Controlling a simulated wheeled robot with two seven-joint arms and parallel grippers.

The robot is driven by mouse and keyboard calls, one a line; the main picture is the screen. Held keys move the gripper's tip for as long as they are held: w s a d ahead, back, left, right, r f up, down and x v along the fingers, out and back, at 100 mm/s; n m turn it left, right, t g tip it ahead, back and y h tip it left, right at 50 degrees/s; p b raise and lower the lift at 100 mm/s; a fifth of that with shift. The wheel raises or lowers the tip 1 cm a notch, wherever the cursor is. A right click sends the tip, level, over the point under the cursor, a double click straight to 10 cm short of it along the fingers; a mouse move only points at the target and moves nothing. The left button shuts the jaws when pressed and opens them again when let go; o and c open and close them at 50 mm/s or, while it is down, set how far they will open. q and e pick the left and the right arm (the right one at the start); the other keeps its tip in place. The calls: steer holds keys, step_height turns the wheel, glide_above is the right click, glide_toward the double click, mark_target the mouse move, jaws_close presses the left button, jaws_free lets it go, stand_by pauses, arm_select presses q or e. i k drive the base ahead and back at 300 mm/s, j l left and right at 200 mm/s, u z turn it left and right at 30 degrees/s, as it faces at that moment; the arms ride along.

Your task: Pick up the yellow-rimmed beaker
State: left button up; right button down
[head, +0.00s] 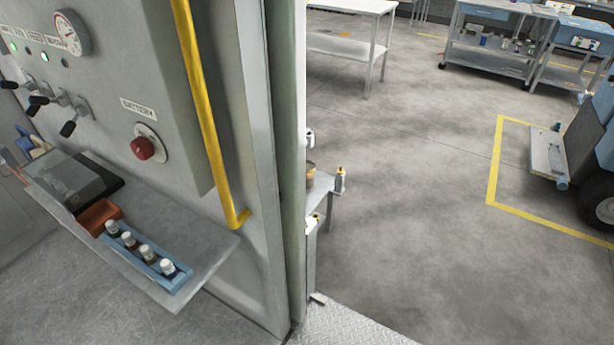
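I cannot make out a yellow-rimmed beaker for certain. A small tan, cup-like vessel (311,176) stands on a light table (345,193) just past the edge of the grey cabinet wall. The wall edge hides its left part, and it is too small to tell its rim colour. A small grey bottle with an orange-yellow top (340,180) stands to its right. Neither of my grippers is in view.
A grey control cabinet (170,100) with a yellow rail (205,110) fills the left. Its shelf (215,255) holds a blue rack (150,262) of several vials. Open concrete floor (410,160) lies right. Workbenches (345,48) stand at the back and a wheeled vehicle (590,150) far right.

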mark_target(310, 166)
steer(key=u, duration=0.2)
steer(key=i+l+u, duration=0.15)
steer(key=l+u, duration=0.3)
steer(key=i+l+u, duration=0.1)
steer(key=l+u, duration=0.6)
steer(key=u, duration=0.15)
steer(key=l+u, duration=0.1)
steer(key=l, duration=0.85)
steer(key=k+l+u, duration=0.15)
steer(key=l, duration=0.35)
steer(key=l+u, duration=0.1)
steer(key=l, duration=0.35)
steer(key=k+l, duration=0.1)
steer(key=l, duration=0.4)
steer(key=k+l+u, duration=0.15)
steer(key=l, duration=0.3)
